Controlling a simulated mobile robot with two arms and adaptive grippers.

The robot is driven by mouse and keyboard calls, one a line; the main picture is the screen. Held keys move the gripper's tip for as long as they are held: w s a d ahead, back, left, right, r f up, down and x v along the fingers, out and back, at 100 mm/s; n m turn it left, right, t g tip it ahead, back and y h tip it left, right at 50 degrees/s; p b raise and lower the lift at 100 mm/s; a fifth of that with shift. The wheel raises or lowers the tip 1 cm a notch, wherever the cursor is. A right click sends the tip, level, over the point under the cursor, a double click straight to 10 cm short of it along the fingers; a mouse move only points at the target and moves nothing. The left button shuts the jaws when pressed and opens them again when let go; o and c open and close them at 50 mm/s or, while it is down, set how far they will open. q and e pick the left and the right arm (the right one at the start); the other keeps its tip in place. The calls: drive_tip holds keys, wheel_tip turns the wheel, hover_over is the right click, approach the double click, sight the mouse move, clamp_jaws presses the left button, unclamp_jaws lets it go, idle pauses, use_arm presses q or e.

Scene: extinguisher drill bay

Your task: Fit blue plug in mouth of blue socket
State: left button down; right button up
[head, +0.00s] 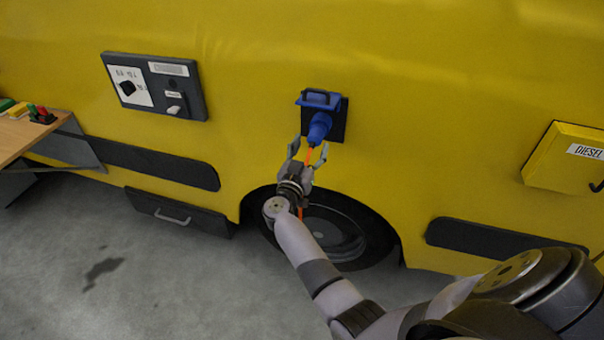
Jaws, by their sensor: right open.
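The blue socket (318,98) is mounted on a black plate on the yellow vehicle side, with its blue lid raised at the top. The blue plug (319,128) is at the socket's mouth, tilted down to the left, with an orange cable hanging from its lower end. From this angle I cannot tell how deep the plug sits. My right gripper (309,153) is just below the plug, open, with its fingers spread to either side of the orange cable and apart from the plug. My left gripper is not in view.
A dark switch panel (190,98) is on the vehicle at the left. A yellow box marked DIESEL (568,160) sticks out at the right. A wheel (335,235) is behind my right arm. A wooden table (22,138) stands at the far left. The grey floor is open.

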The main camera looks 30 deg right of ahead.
drive_tip(key=shift+w+d+f+b, duration=0.2)
drive_tip(key=shift+w+d+b, duration=0.25)
drive_tip(key=shift+d+b, duration=0.15)
drive_tip(key=shift+w+d+f+b, duration=0.15)
drive_tip(key=shift+w+d+b, duration=0.35)
drive_tip(key=shift+b, duration=0.15)
drive_tip(key=v, duration=0.3)
drive_tip(key=shift+s+a+r, duration=0.15)
drive_tip(key=shift+s+a, duration=0.05)
drive_tip(key=shift+a, duration=0.05)
use_arm(q)
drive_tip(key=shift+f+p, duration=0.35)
drive_tip(key=shift+p, duration=0.95)
use_arm(e)
drive_tip(key=shift+r+v, duration=0.15)
drive_tip(key=shift+v, duration=1.25)
drive_tip(key=shift+r+v, duration=0.15)
drive_tip(key=shift+v, duration=1.3)
